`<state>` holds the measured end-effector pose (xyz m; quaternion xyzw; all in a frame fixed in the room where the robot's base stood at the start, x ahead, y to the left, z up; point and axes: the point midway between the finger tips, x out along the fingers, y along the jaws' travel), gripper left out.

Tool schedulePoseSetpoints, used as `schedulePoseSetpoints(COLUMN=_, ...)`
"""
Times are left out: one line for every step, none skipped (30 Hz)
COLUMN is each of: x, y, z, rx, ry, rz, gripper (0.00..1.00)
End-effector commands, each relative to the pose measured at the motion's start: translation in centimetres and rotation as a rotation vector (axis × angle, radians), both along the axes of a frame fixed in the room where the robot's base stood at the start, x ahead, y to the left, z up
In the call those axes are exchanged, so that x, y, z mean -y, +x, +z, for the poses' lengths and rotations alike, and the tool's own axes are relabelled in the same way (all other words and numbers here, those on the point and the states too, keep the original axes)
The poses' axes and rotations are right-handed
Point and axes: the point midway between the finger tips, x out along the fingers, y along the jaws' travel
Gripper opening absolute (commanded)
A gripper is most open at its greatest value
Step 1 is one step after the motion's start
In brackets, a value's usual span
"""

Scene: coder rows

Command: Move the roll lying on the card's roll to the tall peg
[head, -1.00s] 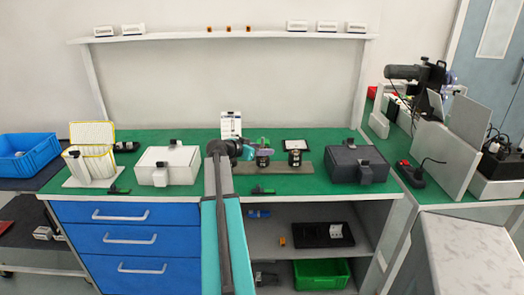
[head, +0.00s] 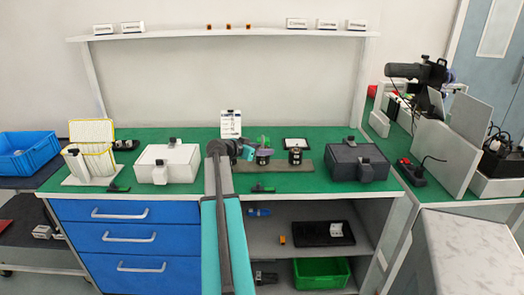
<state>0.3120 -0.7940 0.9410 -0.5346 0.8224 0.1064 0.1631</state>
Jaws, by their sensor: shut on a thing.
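My gripper (head: 261,144) is at the left end of a dark grey board (head: 282,168) on the green bench. It is shut on a small roll at the top of the left stack, which is mostly hidden by the fingers. A dark roll (head: 263,157) shows just below the fingers; whether it touches the held one I cannot tell. A second dark stack (head: 295,156) stands to the right on the board, with a light band. A white card (head: 230,123) stands upright behind my arm. I cannot make out the pegs or their heights.
A white box (head: 168,165) stands to the left and a dark grey case (head: 358,163) to the right.

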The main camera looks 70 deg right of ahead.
Motion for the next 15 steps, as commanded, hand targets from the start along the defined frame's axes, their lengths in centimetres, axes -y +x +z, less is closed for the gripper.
schedulePoseSetpoints(x=0.00, y=0.00, z=-0.10, rx=0.000, ry=0.000, rz=0.000, gripper=0.22)
schedulePoseSetpoints(x=0.00, y=0.00, z=-0.12, rx=0.000, ry=0.000, rz=0.000, gripper=0.22)
schedulePoseSetpoints(x=0.01, y=0.00, z=-0.17, rx=0.000, ry=0.000, rz=0.000, gripper=0.22)
schedulePoseSetpoints(x=0.00, y=0.00, z=-0.20, rx=0.000, ry=0.000, rz=0.000, gripper=0.22)
schedulePoseSetpoints(x=0.01, y=0.00, z=-0.22, rx=0.000, ry=0.000, rz=0.000, gripper=0.22)
schedulePoseSetpoints(x=0.00, y=0.00, z=-0.26, rx=0.000, ry=0.000, rz=0.000, gripper=0.22)
schedulePoseSetpoints(x=0.00, y=0.00, z=-0.28, rx=0.000, ry=0.000, rz=0.000, gripper=0.22)
schedulePoseSetpoints(x=0.00, y=0.00, z=-0.31, rx=0.000, ry=0.000, rz=0.000, gripper=0.22)
schedulePoseSetpoints(x=0.00, y=0.00, z=-0.36, rx=0.000, ry=0.000, rz=0.000, gripper=0.22)
schedulePoseSetpoints(x=0.00, y=0.00, z=-0.39, rx=0.000, ry=0.000, rz=0.000, gripper=0.22)
schedulePoseSetpoints(x=0.00, y=0.00, z=-0.41, rx=0.000, ry=0.000, rz=0.000, gripper=0.22)
schedulePoseSetpoints(x=0.01, y=0.00, z=-0.46, rx=0.000, ry=0.000, rz=0.000, gripper=0.22)
schedulePoseSetpoints(x=0.00, y=0.00, z=-0.49, rx=0.000, ry=0.000, rz=0.000, gripper=0.22)
schedulePoseSetpoints(x=0.00, y=0.00, z=-0.51, rx=0.000, ry=0.000, rz=0.000, gripper=0.22)
schedulePoseSetpoints(x=0.00, y=0.00, z=-0.55, rx=0.000, ry=0.000, rz=0.000, gripper=0.22)
